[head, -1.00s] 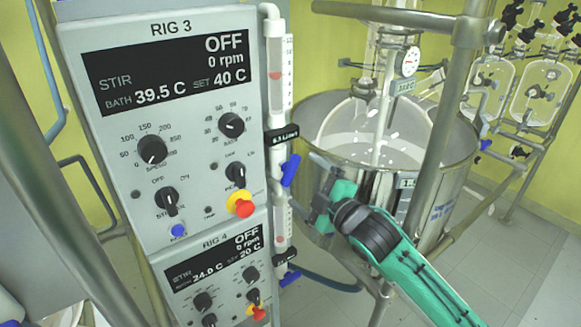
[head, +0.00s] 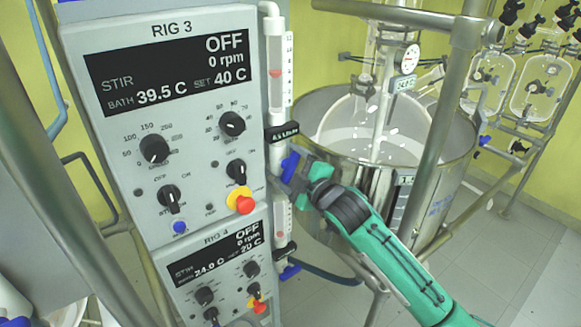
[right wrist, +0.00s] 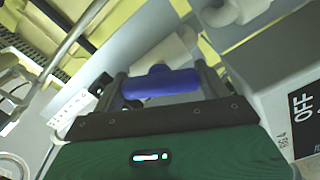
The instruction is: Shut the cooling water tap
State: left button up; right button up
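The blue tap handle (head: 289,164) sits on the clear flow tube beside the Rig 3 panel, just below a black label clip; it is tilted in the head view. My right gripper (head: 297,177) is at this handle, coming from the right and partly covering it. In the right wrist view the blue handle (right wrist: 160,84) lies crosswise between the two dark fingers (right wrist: 164,88), one beyond each end. The fingers are spread apart; whether they touch the handle, I cannot tell. A second blue tap handle (head: 289,272) sits lower, beside Rig 4. My left gripper is not in view.
The Rig 3 panel (head: 200,130), with knobs and a red-yellow button (head: 242,202), stands close left of the gripper. The Rig 4 panel (head: 215,262) is below it. A steel bath (head: 345,185) and a slanted metal post (head: 440,130) are at the right.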

jog(key=shift+c, duration=0.6)
jog(key=shift+m+p, duration=0.3)
jog(key=shift+r+m+p, duration=0.1)
jog(key=shift+m+p, duration=0.5)
jog(key=shift+m, duration=0.4)
jog(key=m+p, duration=0.2)
jog(key=m, duration=0.1)
jog(key=shift+m, duration=0.3)
jog(key=m+p, duration=0.1)
jog(key=m, duration=0.2)
jog(key=shift+p, duration=0.35)
jog(key=shift+m+p, duration=0.55)
jog(key=shift+m, duration=1.05)
jog(key=shift+f, duration=0.2)
jog(key=o, duration=1)
